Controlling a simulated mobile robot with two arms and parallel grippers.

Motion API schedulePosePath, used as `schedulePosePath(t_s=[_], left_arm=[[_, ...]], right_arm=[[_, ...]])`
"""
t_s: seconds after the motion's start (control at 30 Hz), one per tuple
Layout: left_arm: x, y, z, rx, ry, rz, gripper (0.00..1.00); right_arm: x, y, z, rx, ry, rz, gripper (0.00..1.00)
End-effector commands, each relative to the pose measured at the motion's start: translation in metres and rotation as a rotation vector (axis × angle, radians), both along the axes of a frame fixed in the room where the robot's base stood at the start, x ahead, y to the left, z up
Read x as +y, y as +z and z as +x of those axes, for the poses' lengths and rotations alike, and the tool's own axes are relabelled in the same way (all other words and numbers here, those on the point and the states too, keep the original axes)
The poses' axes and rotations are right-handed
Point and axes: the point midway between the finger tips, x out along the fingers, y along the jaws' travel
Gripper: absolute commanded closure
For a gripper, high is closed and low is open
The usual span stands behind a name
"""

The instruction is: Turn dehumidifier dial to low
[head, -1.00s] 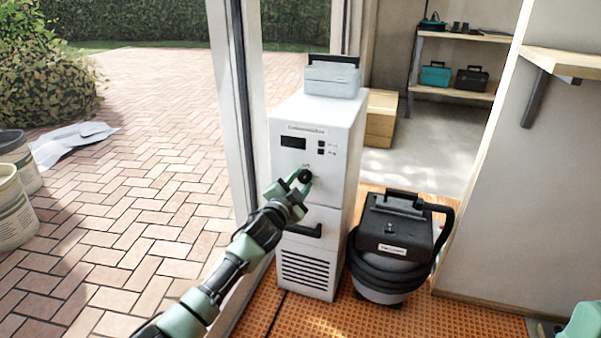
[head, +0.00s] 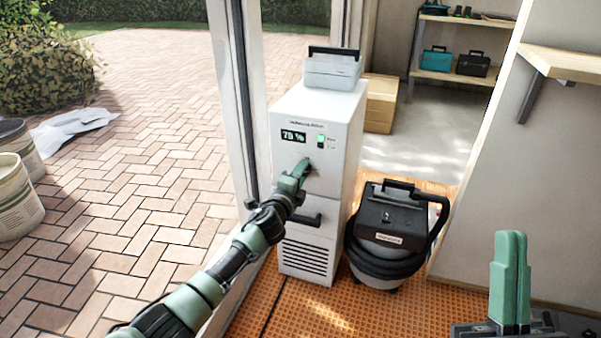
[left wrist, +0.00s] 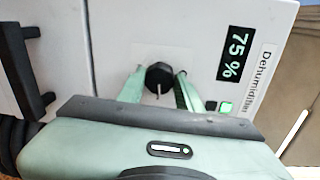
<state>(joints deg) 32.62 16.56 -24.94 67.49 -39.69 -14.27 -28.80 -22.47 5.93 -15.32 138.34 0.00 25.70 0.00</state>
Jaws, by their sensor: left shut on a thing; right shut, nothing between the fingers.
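The white dehumidifier (head: 345,140) stands upright by the door frame. Its display (head: 293,136) is lit and reads 75 % in the left wrist view (left wrist: 235,55). My left gripper (head: 301,171) is at the front panel, shut on the black dial (left wrist: 158,77), with one finger on each side of it. A pale pointer line shows on the dial, but I cannot read its setting. In the head view the gripper mostly hides the dial. A small green light (head: 321,139) is lit beside the display. My right gripper (head: 510,275) is shut and empty at the lower right.
A grey case (head: 333,74) sits on top of the dehumidifier. A black and grey vacuum (head: 388,235) stands close to its right. A dark handle (head: 305,219) juts out below the dial. A wall shelf (head: 570,65) is at the right. Orange matting (head: 330,315) covers the floor.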

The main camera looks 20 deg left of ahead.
Motion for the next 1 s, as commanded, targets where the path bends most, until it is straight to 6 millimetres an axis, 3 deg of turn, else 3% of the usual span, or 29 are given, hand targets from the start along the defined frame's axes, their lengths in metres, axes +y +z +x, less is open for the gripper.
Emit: schedulePosePath(t_s=[0.3,0.77,0.8,0.87,1.0], left_arm=[[-0.0002,-0.0009,-0.0002,-0.001,0.0,0.097,1.0],[-0.0003,-0.0011,-0.0003,-0.002,0.001,0.11,1.0],[-0.0003,-0.0011,-0.0003,-0.002,0.0,0.11,0.62],[-0.0004,-0.001,-0.0003,-0.002,0.0,0.11,0.46],[-0.0003,-0.0007,-0.0002,-0.002,0.0,0.109,0.43]], right_arm=[[0.0015,-0.0076,0.0102,0.065,-0.004,-0.02,1.0],[0.0017,-0.0092,0.012,0.076,-0.005,-0.023,1.0],[0.0017,-0.0092,0.012,0.076,-0.005,-0.023,1.0],[0.0017,-0.0091,0.0119,0.076,-0.005,-0.023,1.0],[0.0017,-0.009,0.0119,0.075,-0.005,-0.023,1.0]])
